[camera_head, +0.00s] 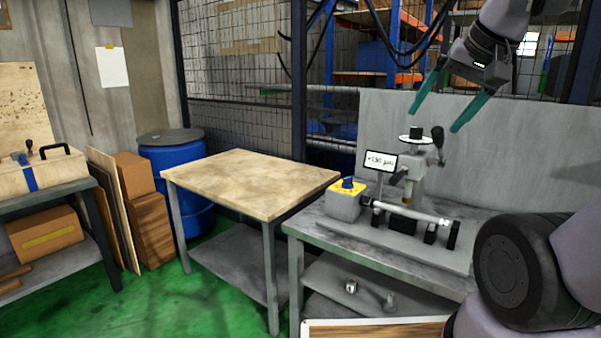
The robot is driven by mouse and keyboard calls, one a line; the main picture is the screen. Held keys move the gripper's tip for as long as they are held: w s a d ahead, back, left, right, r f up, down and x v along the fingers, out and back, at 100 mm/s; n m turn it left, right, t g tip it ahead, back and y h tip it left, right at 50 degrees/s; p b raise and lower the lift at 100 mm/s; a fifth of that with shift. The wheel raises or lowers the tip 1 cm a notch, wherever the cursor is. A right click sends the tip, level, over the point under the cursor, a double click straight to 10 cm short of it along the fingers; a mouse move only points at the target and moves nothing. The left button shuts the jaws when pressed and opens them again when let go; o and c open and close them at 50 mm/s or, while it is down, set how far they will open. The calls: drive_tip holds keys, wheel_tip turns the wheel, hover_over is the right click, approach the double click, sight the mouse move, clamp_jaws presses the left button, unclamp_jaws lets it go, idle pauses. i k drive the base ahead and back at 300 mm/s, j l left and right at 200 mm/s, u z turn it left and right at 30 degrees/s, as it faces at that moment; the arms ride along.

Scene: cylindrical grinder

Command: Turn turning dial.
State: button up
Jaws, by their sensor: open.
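A blue rotary knob (348,183) sits on the yellow top of a small grey box at the left of the grinder bench. A white round disc (403,139) with a black knob (416,132) on top stands on the grinder's upright post. I cannot tell for certain which of the two the task calls the turning dial. My gripper (434,122) has two green fingers spread apart with nothing between them. It hangs at the upper right and appears above the disc in the picture, not touching the blue knob.
The grinder (408,210) holds a horizontal shaft, with a small display (381,162) reading a value. A black crank handle (438,138) stands beside the disc. A grey panel (530,150) backs the bench. A bare wooden table (250,180) and blue barrel (178,165) are left.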

sight(347, 183)
drive_tip(key=i+j, duration=0.95)
drive_tip(key=j, duration=0.25)
drive_tip(key=l+z, duration=0.05)
